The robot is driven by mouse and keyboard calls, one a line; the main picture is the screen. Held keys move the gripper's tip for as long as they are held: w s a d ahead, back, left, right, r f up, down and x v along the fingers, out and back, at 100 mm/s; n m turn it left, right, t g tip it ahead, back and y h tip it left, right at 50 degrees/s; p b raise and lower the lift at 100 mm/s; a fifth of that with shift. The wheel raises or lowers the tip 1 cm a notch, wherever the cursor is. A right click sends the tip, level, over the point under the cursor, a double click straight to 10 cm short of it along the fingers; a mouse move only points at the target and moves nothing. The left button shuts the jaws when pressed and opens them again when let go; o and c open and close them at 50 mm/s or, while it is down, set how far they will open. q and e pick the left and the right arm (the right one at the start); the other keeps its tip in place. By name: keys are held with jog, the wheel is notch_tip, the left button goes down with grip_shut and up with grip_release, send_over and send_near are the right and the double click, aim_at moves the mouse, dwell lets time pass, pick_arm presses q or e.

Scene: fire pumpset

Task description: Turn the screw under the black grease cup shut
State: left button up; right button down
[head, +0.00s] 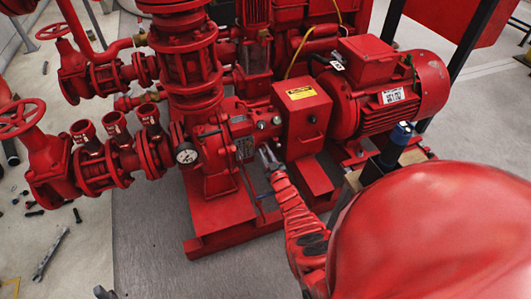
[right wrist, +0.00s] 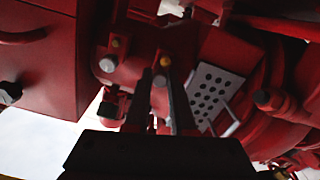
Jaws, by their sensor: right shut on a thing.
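In the head view my right gripper (head: 268,157) reaches in from below, at the shaft bearing housing of the red pump (head: 215,150), left of the red guard box (head: 302,118). In the right wrist view its two dark fingers (right wrist: 163,85) are close together, shut on a small part at the housing that they mostly hide, apparently the screw. A small black cup, apparently the grease cup (right wrist: 108,111), shows left of the fingers. My left gripper is not in view.
The red motor (head: 385,95) stands right of the guard box. A pressure gauge (head: 186,154) and red valves with handwheels (head: 20,118) are at the left. A perforated plate (right wrist: 213,90) lies close right of the fingers. Loose tools (head: 50,252) lie on the floor.

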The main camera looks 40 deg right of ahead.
jog(key=c, duration=0.8)
grip_release()
jog(key=shift+o, duration=0.2)
jog(key=shift+s+a+p, duration=0.15)
jog(key=shift+s+p, duration=0.25)
jog(key=shift+s, duration=0.1)
jog(key=p+v, duration=0.4)
jog(key=v, duration=1.2)
jog(key=shift+s+p, duration=0.2)
jog(key=shift+p, duration=0.2)
